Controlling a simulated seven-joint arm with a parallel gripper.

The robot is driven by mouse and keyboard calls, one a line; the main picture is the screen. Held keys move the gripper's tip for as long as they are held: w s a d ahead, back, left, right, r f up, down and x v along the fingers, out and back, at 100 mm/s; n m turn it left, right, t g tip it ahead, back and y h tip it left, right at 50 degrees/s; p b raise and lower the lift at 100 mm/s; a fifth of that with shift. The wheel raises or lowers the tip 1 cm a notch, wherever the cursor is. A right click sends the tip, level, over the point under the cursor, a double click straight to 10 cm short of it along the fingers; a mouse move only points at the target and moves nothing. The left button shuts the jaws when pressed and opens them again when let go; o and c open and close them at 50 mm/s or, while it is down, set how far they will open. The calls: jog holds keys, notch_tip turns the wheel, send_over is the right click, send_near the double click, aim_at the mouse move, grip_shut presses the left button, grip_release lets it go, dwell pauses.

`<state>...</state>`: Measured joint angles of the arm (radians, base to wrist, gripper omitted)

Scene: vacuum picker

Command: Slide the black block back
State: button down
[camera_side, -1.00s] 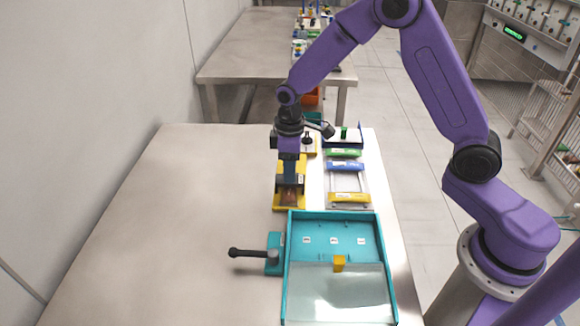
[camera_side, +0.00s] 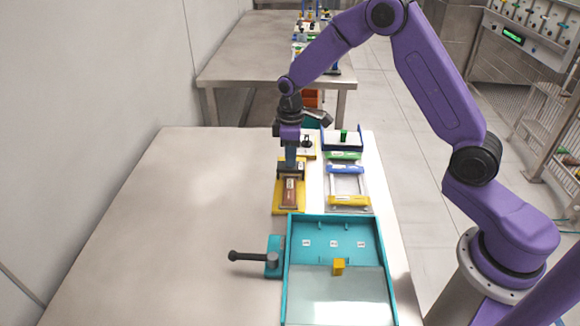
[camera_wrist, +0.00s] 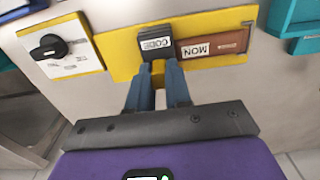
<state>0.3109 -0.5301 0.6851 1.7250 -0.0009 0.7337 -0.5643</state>
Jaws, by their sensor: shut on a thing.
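The black block (camera_wrist: 154,45), labelled CODE, sits on a yellow base (camera_wrist: 119,62) in the wrist view. It also shows in the side view (camera_side: 291,170), partly hidden by my gripper. A brown block (camera_wrist: 213,45) labelled MON lies to the right of the black block on the same base. In the side view, the brown block (camera_side: 290,192) is on the near side of the black block.
A white and yellow panel with a black knob (camera_wrist: 48,46) stands left of the base. In the side view, a teal tray (camera_side: 287,275) with a yellow block (camera_side: 339,267) is nearer the camera. A rack with coloured bars (camera_side: 347,170) stands to the right. The left tabletop is clear.

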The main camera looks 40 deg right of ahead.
jog(key=w+d, duration=0.4)
jog(key=shift+w+d, duration=0.25)
jog(key=shift+w, duration=0.1)
jog(key=c, duration=1)
grip_release()
jog(key=shift+c, duration=0.2)
notch_tip(320, 180, up, 18)
jog(key=shift+f, duration=0.25)
